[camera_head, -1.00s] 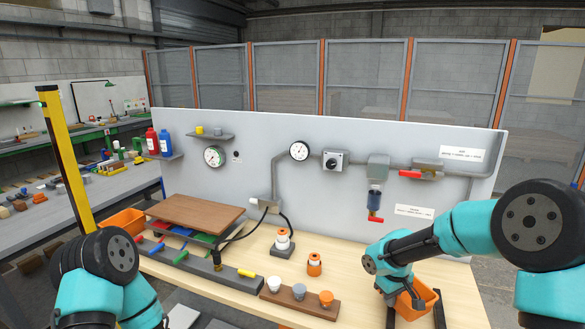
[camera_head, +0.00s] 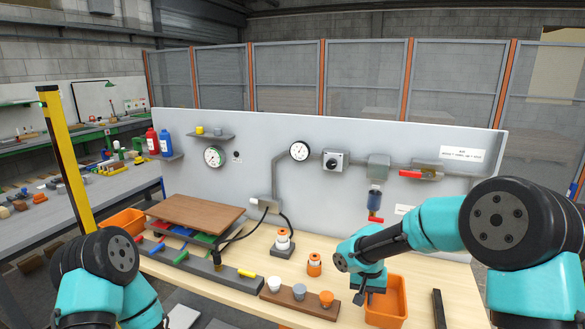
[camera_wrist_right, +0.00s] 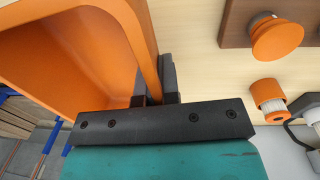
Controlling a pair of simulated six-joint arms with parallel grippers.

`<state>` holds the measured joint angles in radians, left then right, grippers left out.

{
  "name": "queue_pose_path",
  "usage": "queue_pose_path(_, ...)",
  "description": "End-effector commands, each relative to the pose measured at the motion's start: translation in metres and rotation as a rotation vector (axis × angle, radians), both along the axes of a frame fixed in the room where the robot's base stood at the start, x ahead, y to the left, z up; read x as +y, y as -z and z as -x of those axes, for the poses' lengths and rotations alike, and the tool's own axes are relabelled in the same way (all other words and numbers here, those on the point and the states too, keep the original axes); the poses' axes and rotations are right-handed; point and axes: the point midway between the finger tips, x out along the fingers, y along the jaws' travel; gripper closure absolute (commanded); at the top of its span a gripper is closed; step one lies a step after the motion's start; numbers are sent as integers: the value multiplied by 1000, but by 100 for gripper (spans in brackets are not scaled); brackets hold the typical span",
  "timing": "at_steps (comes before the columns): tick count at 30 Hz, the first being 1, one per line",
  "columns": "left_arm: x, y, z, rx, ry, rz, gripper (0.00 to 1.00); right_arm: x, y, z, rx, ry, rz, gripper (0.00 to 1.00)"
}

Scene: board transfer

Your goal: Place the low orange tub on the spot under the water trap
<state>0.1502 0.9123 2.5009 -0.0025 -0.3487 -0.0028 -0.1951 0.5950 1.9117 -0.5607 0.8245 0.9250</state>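The low orange tub (camera_head: 398,290) is at the front right of the bench, partly hidden by my right arm. My right gripper (camera_head: 362,294) is shut on its left wall; in the right wrist view the fingers (camera_wrist_right: 156,88) pinch the rim of the tub (camera_wrist_right: 90,45). Whether the tub touches the bench I cannot tell. The water trap (camera_head: 375,198), with a dark blue bowl and red drain lever, hangs on the grey panel behind. The bench spot under it is hidden by my right arm. My left arm is at the lower left, its gripper out of view.
A brown block with white, grey and orange cups (camera_head: 299,293) lies left of the tub. An orange-and-white fitting (camera_head: 314,265) stands close to my right gripper. A dark rail (camera_head: 438,308) lies right of the tub. Bare bench lies between tub and rail.

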Motion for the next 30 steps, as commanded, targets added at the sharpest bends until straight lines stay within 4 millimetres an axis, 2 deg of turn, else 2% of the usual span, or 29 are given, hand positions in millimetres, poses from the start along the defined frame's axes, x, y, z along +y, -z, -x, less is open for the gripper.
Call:
queue_pose_path(21,0,0,0,0,0,0,57,-2,-1,3,-2,-8,-1,100)
queue_pose_path(26,0,0,0,0,0,0,57,-9,-5,21,-1,-54,1,100)
queue_pose_path(30,0,0,0,0,0,0,57,-20,-9,51,-1,-130,3,100)
